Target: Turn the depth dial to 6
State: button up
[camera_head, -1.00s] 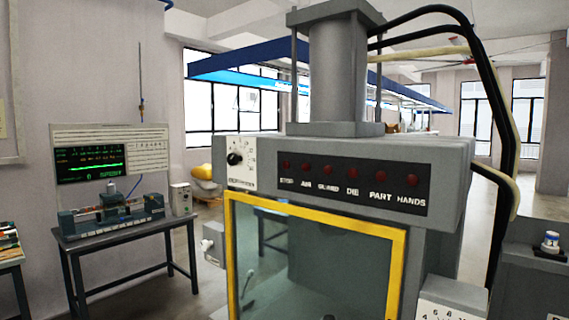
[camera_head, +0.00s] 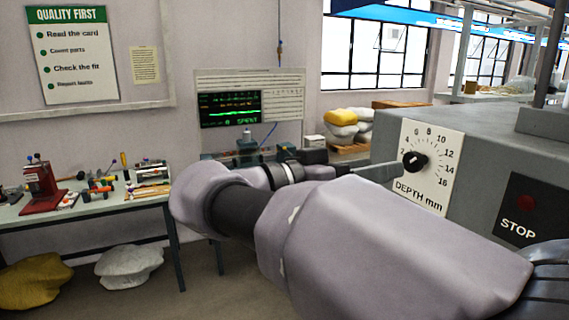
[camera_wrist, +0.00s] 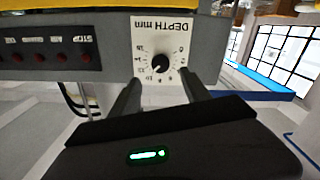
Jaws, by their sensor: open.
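The depth dial (camera_head: 416,162) is a round black knob on a white plate (camera_head: 431,185) marked "DEPTH mm", with even numbers up to 16. A small white mark shows on the knob's upper left side, towards the low numbers; the exact setting is too small to read. My gripper (camera_head: 388,172) is just left of the plate, with its fingers pointing at the knob. In the wrist view the knob (camera_wrist: 160,63) appears upside down between and beyond the two spread fingers (camera_wrist: 160,92). The gripper is open and empty, and appears apart from the knob.
The grey press housing (camera_head: 480,140) carries the plate, with a STOP panel (camera_head: 521,212) to its right. A bench (camera_head: 120,205) with tools stands at the left. A gauge display (camera_head: 230,108) stands behind my arm. Sacks (camera_head: 341,121) lie farther back.

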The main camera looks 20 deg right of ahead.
aim_at(410, 160)
jog(key=d, duration=0.2)
jog(key=w+d, duration=0.1)
jog(key=d, duration=0.5)
jog(key=shift+w+d+b, duration=0.15)
jog(key=shift+b, duration=0.25)
grip_shut()
